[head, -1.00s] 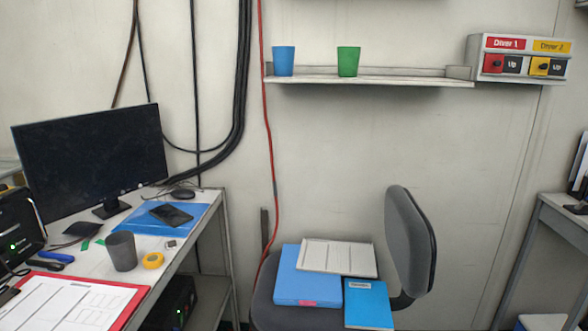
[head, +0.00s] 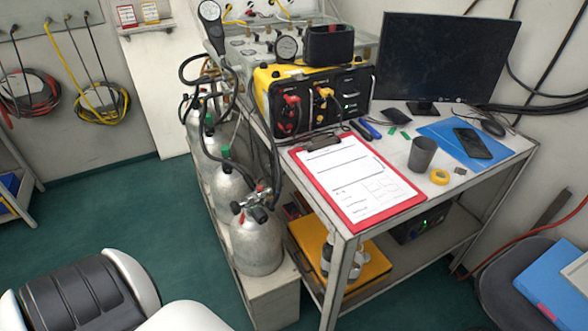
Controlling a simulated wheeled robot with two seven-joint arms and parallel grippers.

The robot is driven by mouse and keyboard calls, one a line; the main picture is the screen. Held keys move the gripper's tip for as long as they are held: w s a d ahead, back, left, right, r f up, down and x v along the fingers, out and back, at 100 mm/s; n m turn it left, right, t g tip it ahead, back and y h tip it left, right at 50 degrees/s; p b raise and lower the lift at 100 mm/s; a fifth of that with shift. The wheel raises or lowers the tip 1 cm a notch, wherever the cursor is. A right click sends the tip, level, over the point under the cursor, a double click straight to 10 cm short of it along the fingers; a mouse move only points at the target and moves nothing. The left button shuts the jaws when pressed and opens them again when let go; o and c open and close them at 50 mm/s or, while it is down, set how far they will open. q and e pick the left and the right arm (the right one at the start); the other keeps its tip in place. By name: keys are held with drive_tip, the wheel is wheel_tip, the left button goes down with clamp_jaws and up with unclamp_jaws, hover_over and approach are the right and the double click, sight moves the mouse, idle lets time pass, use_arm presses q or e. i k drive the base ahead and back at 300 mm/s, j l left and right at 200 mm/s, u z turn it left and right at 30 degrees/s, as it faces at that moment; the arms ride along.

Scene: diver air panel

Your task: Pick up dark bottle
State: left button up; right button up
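I cannot make out a clear dark bottle in the head view. A few small bottle-like containers (head: 327,257) stand on a yellow case (head: 372,268) on the cart's lower shelf. They are partly hidden by the cart's front leg and too small to tell their colour surely. A dark grey cup (head: 422,154) stands upright on the cart top. Neither of my grippers is in view.
A red clipboard (head: 412,199), yellow tape roll (head: 440,177), blue folder (head: 437,130) and monitor (head: 440,62) crowd the cart top (head: 399,157). Several gas cylinders (head: 256,245) stand along its left side. A chair (head: 497,292) is at right. Green floor (head: 100,205) lies open at left.

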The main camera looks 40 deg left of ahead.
sight(327, 247)
drive_tip(key=u, duration=0.9)
